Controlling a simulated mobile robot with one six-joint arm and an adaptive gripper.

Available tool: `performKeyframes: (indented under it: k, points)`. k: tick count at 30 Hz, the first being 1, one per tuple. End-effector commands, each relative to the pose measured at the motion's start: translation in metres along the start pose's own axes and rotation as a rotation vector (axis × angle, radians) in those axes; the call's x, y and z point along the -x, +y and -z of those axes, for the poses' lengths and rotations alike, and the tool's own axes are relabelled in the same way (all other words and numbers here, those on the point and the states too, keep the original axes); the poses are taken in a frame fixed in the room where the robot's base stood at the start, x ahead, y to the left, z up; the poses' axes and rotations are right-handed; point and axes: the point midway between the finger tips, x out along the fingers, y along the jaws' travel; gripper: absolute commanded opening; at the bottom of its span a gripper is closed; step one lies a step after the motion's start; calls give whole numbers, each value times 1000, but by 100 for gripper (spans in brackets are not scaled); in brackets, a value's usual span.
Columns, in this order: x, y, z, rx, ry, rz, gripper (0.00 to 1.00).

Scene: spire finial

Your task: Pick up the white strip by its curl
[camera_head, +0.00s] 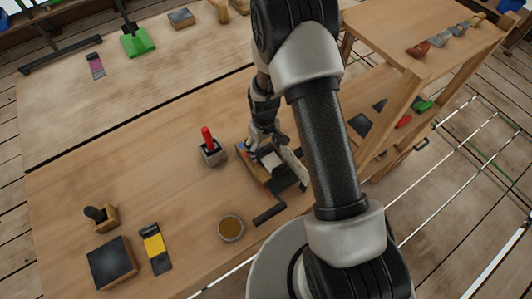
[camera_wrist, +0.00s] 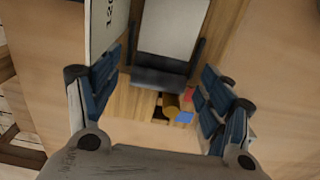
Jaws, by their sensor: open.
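My gripper (camera_head: 264,146) is low over a wooden tray on the bench, pointing down. In the wrist view its blue-padded fingers (camera_wrist: 162,98) are spread wide on either side. A pale strip marked "120" (camera_wrist: 104,22) rises beside the left finger. A second pale, flat face (camera_wrist: 172,26) with a dark end lies between the fingers, toward the top. In the head view a pale upright strip (camera_head: 292,168) stands just right of the gripper. I cannot tell which pale piece has the curl, or whether a finger touches one. Nothing is visibly gripped.
A red-handled tool in a block (camera_head: 208,148) stands left of the tray. A round tin (camera_head: 230,228) and a dark bar (camera_head: 270,215) lie in front. A wooden shelf unit (camera_head: 400,65) rises at the right. The bench's left middle is clear.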

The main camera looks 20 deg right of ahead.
Motion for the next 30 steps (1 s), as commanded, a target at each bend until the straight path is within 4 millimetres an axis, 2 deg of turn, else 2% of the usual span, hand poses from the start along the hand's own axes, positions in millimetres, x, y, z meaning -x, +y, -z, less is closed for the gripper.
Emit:
performKeyframes:
  k: [2,27,30]
  points:
    - [0,0,0,0,0,0,73]
    - [1,0,0,0,1,0,17]
    - [1,0,0,0,1,0,14]
